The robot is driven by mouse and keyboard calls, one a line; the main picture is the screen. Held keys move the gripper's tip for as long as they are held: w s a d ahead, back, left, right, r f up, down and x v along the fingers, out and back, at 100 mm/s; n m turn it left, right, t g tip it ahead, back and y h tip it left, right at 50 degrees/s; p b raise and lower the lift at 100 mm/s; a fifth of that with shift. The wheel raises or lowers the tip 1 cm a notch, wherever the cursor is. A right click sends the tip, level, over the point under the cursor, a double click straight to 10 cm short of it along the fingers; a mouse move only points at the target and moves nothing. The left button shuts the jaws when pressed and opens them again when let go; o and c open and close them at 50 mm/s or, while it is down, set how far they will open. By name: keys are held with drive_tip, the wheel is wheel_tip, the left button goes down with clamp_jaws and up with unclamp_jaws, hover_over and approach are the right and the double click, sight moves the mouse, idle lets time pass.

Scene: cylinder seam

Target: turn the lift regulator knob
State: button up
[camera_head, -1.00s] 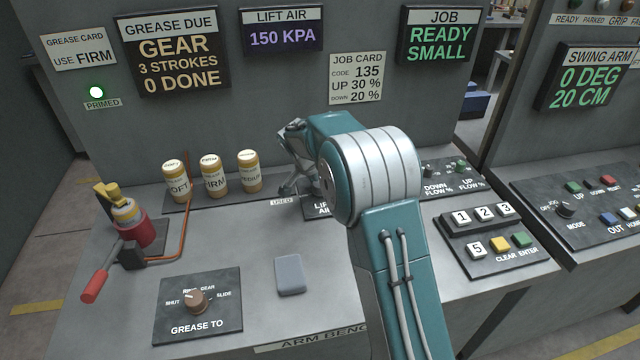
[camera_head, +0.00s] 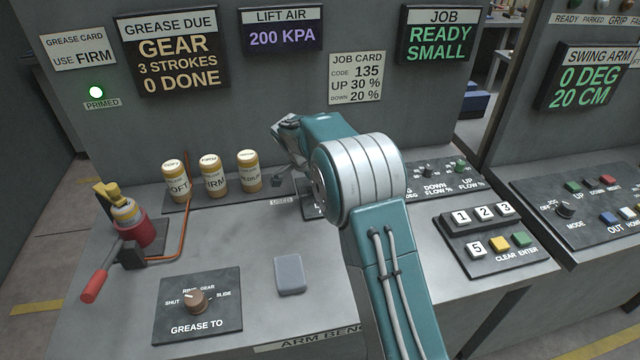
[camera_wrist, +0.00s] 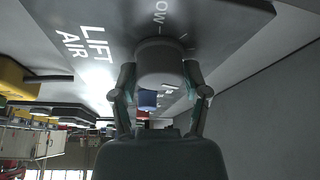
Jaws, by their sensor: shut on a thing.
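The lift regulator knob (camera_wrist: 160,66) shows in the wrist view as a grey round knob on a dark plate (camera_wrist: 105,30) lettered LIFT AIR. My gripper (camera_wrist: 160,88) has one finger on each side of the knob and is shut on it. In the head view my gripper (camera_head: 284,182) is by the back of the bench, and my arm hides the knob and most of its plate. The LIFT AIR display (camera_head: 283,37) on the back panel reads 200 KPA.
Several grease cartridges (camera_head: 214,176) stand left of my gripper. A grease pump (camera_head: 127,225) with a red handle is further left. The GREASE TO knob (camera_head: 195,301) and a grey block (camera_head: 290,275) are in front. A keypad (camera_head: 490,240) and flow knobs (camera_head: 428,172) lie to the right.

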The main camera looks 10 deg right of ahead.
drive_tip(key=shift+s+a+f, duration=0.1)
drive_tip(key=shift+a+f, duration=0.05)
drive_tip(key=shift+f, duration=0.05)
drive_tip(key=o, duration=1.2)
drive_tip(key=shift+c, duration=0.2)
drive_tip(key=shift+r, duration=0.2)
drive_tip(key=shift+a+r, duration=0.1)
drive_tip(key=shift+r, duration=0.2)
drive_tip(key=w+v, duration=0.1)
drive_tip(key=v, duration=1)
drive_tip(key=shift+s+a, duration=0.2)
drive_tip(key=shift+s, duration=0.2)
